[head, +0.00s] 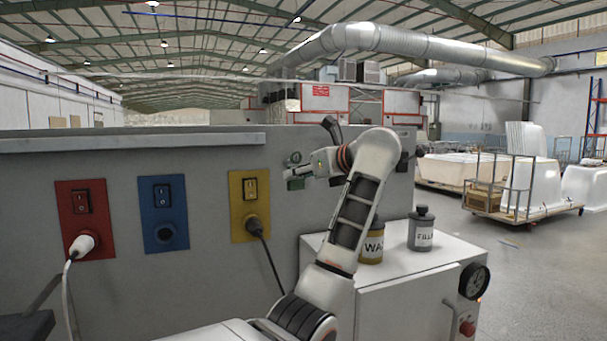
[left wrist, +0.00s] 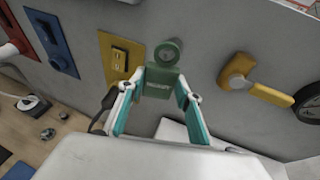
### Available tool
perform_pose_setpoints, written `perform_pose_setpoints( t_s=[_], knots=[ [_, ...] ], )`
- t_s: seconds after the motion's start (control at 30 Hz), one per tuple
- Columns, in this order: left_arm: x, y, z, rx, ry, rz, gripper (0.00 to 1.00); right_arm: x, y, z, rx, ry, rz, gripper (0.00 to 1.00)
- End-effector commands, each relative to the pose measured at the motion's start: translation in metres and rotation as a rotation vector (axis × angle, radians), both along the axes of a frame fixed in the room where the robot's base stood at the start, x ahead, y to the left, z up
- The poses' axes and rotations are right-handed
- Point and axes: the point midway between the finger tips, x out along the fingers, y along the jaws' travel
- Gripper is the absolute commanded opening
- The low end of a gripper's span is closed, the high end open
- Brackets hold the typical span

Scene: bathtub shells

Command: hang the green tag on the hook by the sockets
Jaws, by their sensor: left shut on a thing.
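The green tag (left wrist: 162,80) has a square body with lettering and a round top with a hole. My left gripper (left wrist: 158,100) is shut on its body, and the tag is upright close to the grey panel. In the head view the tag's top (head: 293,159) shows just right of the yellow socket plate (head: 250,206), with my left gripper (head: 298,174) below it. I cannot make out the hook clearly, nor tell whether it passes through the hole. The red socket plate (head: 86,219) and blue socket plate (head: 164,213) are further left. My right gripper is not in view.
A yellow lever (left wrist: 256,85) is on the panel right of the tag. A black cable (head: 268,257) hangs from the yellow socket. Bathtub shells stand on a cart (head: 520,208) further back.

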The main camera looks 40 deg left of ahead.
Motion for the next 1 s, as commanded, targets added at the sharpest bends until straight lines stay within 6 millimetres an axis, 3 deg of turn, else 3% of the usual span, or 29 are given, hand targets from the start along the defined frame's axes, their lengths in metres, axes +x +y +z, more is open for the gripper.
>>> perform_pose_setpoints(
  t_s=[0.43,1.0],
  knots=[
    [0.010,0.023,-0.001,0.000,0.001,0.003,0.12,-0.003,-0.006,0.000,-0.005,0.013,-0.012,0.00],
    [0.017,0.032,-0.016,0.000,0.000,0.000,0.12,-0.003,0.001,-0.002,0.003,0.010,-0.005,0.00]
  ],
)
